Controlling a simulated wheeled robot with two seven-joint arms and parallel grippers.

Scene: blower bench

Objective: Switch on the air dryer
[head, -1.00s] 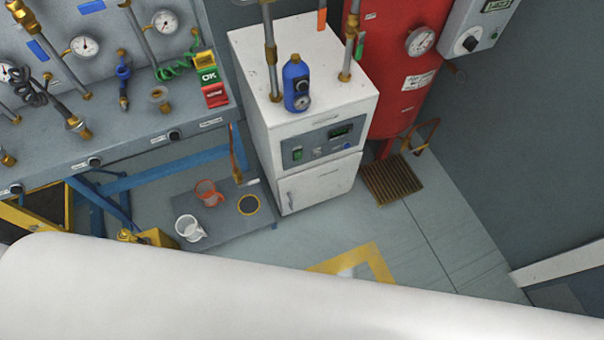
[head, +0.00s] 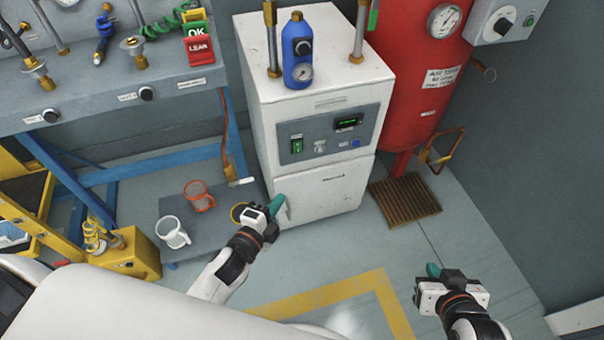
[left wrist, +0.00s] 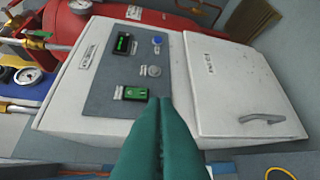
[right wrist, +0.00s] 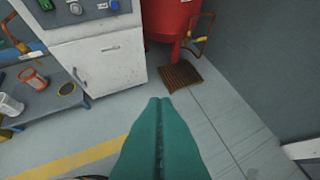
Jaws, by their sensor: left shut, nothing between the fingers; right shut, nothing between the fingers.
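The air dryer is a white cabinet (head: 330,75) in the middle of the head view. Its grey front panel (head: 372,117) carries a green switch (head: 297,144), a dark display (head: 348,122) with green characters, a round knob (head: 320,147) and a blue button (head: 356,143). The left wrist view also shows the green switch (left wrist: 135,93) and the display (left wrist: 122,44). I cannot tell the switch's position. My left gripper (head: 277,205) is shut and empty, in front of the dryer's lower door in the head view. My right gripper (head: 433,270) is shut and empty over the floor at the right.
A red air tank (head: 415,80) stands right of the dryer, with a brown floor grate (head: 405,201) before it. A workbench (head: 100,95) is at the left. A blue bottle-shaped unit (head: 297,60) sits on the dryer.

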